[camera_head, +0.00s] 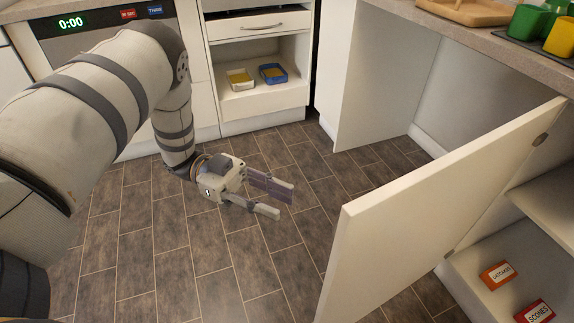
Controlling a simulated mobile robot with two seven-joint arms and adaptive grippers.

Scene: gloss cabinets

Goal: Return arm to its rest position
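My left arm (88,95) comes in from the left, bends at the elbow and reaches down over the tiled floor. My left gripper (280,203) is at its end, fingers spread apart and empty, pointing right. It is apart from the open cabinet door (425,215), which stands to its right. My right arm and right gripper are not in view.
Boxes, one orange (497,274), sit in the right cabinet. The worktop (480,38) carries green and yellow cups. The floor (190,250) is clear.

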